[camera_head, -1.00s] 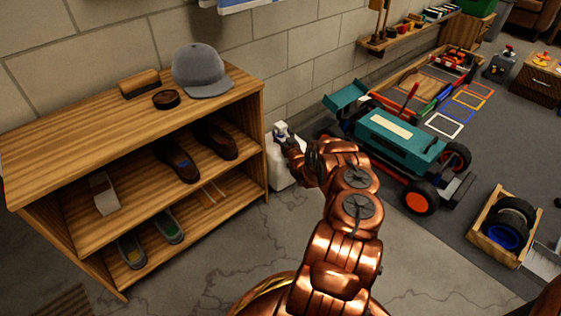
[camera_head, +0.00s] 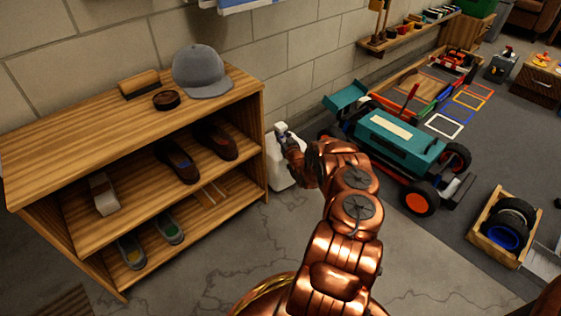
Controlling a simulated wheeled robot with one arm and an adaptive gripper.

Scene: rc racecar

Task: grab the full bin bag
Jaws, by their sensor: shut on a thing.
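A white bag (camera_head: 280,172) sits on the floor against the wall, just right of the wooden shelf. Its narrow top is at my gripper (camera_head: 288,139). My gripper is shut on the top of the bag. My copper-coloured arm reaches in from the lower right and hides the right side of the bag. The fingertips are small and partly hidden in this view.
A wooden shelf (camera_head: 150,195) with shoes and a grey cap (camera_head: 201,72) stands close on the left. A teal racecar (camera_head: 400,142) is on the right. A crate of tyres (camera_head: 505,225) lies further right. Bare floor (camera_head: 205,265) is free in front of the shelf.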

